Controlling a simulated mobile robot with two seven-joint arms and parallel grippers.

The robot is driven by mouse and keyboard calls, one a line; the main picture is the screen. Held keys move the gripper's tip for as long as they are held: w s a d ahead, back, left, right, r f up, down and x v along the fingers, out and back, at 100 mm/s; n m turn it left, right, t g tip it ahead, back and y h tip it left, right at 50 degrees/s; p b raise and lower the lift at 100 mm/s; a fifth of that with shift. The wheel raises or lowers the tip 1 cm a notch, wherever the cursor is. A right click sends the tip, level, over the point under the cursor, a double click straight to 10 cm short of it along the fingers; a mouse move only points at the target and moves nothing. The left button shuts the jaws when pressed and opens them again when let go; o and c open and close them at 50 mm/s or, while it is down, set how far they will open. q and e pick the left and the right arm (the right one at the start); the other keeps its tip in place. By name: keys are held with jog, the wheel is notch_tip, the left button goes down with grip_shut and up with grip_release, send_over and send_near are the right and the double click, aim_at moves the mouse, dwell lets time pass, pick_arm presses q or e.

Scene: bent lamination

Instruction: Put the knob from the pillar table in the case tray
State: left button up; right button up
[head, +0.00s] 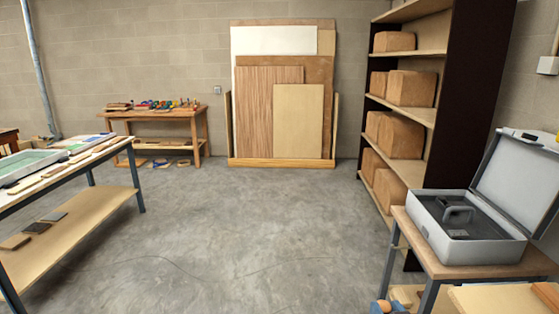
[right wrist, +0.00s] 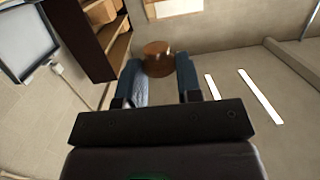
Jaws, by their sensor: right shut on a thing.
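A round brown wooden knob (right wrist: 158,57) sits between the blue fingertips of my right gripper (right wrist: 160,68) in the right wrist view. The gripper is shut on it. In the head view my right gripper (head: 387,306) shows only as small blue tips at the bottom edge, with a bit of the brown knob between them. It is in front of and below the open grey case (head: 470,250), left of its table. The case has a dark grey tray (head: 480,222) inside, with a handle-like part, and its lid stands up. I cannot pick out the pillar table. My left gripper is out of view.
The case stands on a wooden table (head: 440,275) with dark legs. A tall shelf (head: 465,90) with brown boxes is behind it. A long workbench (head: 100,212) is at the left, and sheet boards (head: 300,120) lean on the back wall. The middle floor is clear.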

jog(key=shift+s+d+f, duration=0.15)
jog(key=shift+s+f, duration=0.1)
jog(key=shift+f, duration=0.2)
